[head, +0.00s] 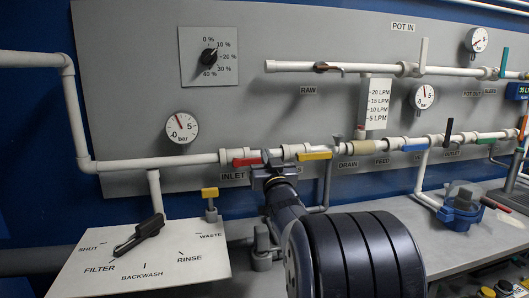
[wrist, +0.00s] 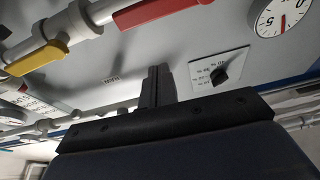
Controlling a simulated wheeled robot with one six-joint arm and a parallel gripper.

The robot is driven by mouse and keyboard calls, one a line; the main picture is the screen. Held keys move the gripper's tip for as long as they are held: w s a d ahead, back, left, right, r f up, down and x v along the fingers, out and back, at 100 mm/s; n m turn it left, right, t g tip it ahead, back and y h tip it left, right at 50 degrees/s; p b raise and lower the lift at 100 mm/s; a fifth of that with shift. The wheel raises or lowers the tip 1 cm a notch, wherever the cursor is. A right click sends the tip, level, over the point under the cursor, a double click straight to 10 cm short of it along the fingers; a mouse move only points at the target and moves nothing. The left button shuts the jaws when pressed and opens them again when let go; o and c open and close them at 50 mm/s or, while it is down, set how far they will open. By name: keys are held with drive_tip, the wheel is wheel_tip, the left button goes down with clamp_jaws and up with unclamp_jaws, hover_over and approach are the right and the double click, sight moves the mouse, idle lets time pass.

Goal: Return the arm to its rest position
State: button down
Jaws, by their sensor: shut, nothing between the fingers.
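My gripper shows in the wrist view (wrist: 157,72) as two dark fingers together, shut and empty, against the grey panel. In the head view, the arm's dark end (head: 270,160) is in front of the lower white pipe, between a red valve handle (head: 246,162) and a yellow valve handle (head: 314,156). The fingers are small there. Both handles also show in the wrist view, the red one (wrist: 150,10) at the top and the yellow one (wrist: 36,60) at left. I cannot tell from these views whether the fingers touch the pipe.
A black-handled selector (head: 140,235) is on a white plate at front left. A 0–40 % dial (head: 208,57) and a pressure gauge (head: 182,128) are on the panel. Several more valves line the lower pipe (head: 440,138) to the right. A blue-based pump (head: 460,206) stands on the bench.

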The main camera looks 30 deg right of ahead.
drive_tip(key=v, duration=0.5)
drive_tip(key=shift+d, duration=0.15)
drive_tip(key=shift+w, duration=0.1)
drive_tip(key=w+d, duration=0.2)
drive_tip(key=w, duration=0.7)
drive_tip(key=shift+d+f+b, duration=0.25)
drive_tip(key=shift+f+b, duration=0.05)
idle(0.3)
